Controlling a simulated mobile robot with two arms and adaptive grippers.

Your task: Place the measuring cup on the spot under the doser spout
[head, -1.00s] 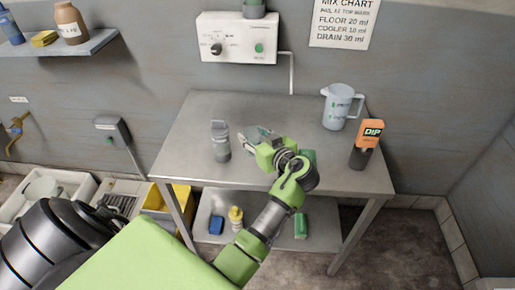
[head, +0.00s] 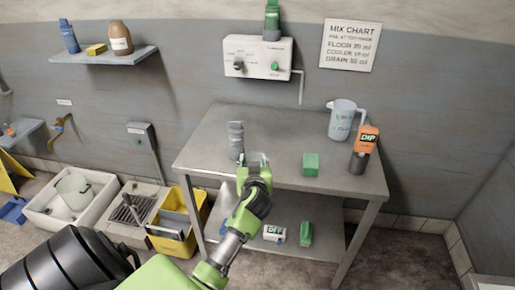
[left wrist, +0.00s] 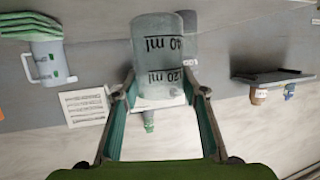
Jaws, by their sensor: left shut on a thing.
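The clear measuring cup (left wrist: 160,50), with dark ml marks, is between the two fingers of my left gripper (left wrist: 160,98) in the left wrist view. The gripper is shut on it. In the head view my left gripper (head: 256,165) is over the front part of the steel table, and the cup shows only as a small pale shape at its tip. The white doser box (head: 257,57) with a green bottle (head: 272,18) on top hangs on the wall behind the table. My right gripper is not in view.
On the steel table (head: 210,150), a grey bottle (head: 236,140) stands just left of the held cup. The table's middle, below the doser, looks clear.

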